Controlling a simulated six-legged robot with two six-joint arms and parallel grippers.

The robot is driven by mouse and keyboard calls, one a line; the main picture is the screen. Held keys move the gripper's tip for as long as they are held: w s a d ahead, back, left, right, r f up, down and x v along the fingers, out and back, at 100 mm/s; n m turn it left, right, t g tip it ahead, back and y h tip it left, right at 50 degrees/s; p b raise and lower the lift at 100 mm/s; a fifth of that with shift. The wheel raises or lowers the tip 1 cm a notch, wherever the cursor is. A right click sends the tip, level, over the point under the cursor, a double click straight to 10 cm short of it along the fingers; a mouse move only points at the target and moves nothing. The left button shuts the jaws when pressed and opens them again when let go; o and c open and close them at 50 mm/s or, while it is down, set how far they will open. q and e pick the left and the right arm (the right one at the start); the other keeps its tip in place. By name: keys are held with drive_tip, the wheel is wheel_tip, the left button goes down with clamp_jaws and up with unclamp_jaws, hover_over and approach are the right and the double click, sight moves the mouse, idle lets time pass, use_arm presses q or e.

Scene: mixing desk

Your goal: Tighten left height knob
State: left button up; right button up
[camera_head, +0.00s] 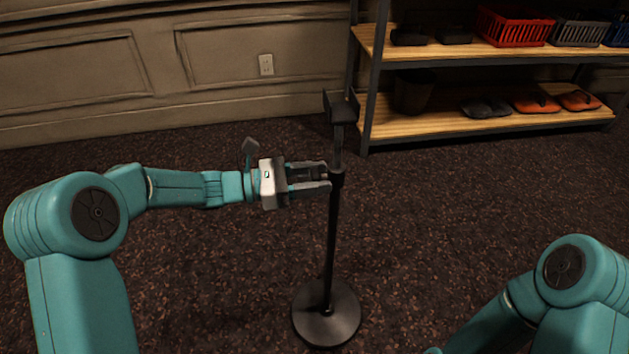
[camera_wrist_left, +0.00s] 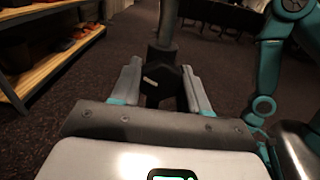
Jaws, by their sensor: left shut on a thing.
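A black stand with a round base (camera_head: 327,313) and a thin upright pole (camera_head: 331,240) stands on the carpet, with a flat bracket (camera_head: 341,108) at its top. A dark height knob (camera_wrist_left: 161,82) sits at the collar (camera_head: 337,178) partway up the pole. My left gripper (camera_head: 326,177) reaches in level from the left, its fingers either side of the knob and shut on it. The left wrist view shows the knob between the two fingers (camera_wrist_left: 162,88). In the head view the fingers mostly hide the knob. My right gripper is out of view; only its arm shows at lower right.
A wooden shelf unit (camera_head: 480,122) stands behind at the right, with a red basket (camera_head: 513,25), a grey basket (camera_head: 579,30), and orange and black items. A panelled wall is behind. The carpet around the stand is clear.

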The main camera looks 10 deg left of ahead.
use_arm(q)
drive_tip(key=shift+m, duration=0.9)
drive_tip(key=o, duration=1)
drive_tip(key=shift+o, duration=0.2)
drive_tip(key=p+v, duration=0.3)
drive_tip(key=v, duration=1.3)
drive_tip(key=shift+a, duration=0.2)
